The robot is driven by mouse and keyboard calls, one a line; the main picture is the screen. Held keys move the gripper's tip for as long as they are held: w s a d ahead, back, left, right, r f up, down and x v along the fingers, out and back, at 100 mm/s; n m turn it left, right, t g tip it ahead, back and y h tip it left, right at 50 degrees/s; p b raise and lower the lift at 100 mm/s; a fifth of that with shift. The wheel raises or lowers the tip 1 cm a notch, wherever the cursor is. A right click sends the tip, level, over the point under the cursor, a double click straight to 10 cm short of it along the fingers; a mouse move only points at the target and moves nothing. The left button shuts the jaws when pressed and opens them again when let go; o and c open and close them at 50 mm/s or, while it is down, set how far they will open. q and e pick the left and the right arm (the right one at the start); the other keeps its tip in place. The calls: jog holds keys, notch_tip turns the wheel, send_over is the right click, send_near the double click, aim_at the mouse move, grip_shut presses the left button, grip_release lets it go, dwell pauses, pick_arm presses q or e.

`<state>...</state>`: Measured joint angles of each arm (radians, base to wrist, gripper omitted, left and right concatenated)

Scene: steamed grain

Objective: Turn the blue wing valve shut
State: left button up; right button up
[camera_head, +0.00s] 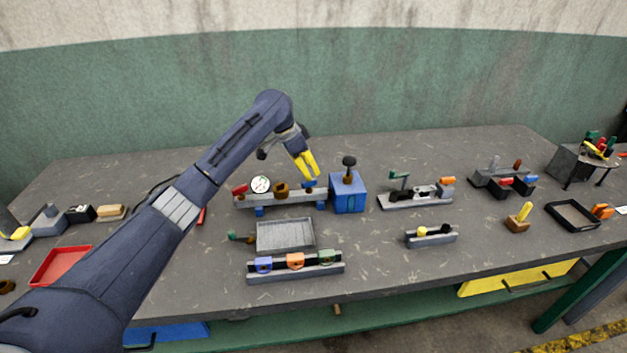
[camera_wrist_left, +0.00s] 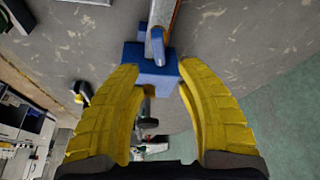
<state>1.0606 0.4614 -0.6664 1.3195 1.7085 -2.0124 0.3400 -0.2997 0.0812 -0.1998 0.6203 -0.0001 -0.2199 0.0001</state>
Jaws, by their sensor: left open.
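The blue wing valve (camera_head: 309,184) is at the right end of a grey pipe bar (camera_head: 298,197) that also carries a white dial gauge, a brass fitting and a red handle. My left gripper (camera_head: 309,172) is just above the wing, with its yellow fingers pointing down. In the left wrist view the fingers (camera_wrist_left: 159,70) are open and apart. The blue wing (camera_wrist_left: 158,46) shows between and just beyond their tips, over a blue support block (camera_wrist_left: 131,56). I cannot tell whether a finger touches it. My right gripper is not in view.
A blue box (camera_head: 348,195) with a black knob stands close to the right of the pipe bar. A grey tray (camera_head: 285,235) and a rail with coloured blocks (camera_head: 295,271) lie in front. A green-handled fixture (camera_head: 415,197) is further right. Bare tabletop lies behind the bar.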

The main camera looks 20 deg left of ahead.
aim_at(309, 184)
pick_arm(q)
jog(key=shift+x, duration=2.75)
grip_shut()
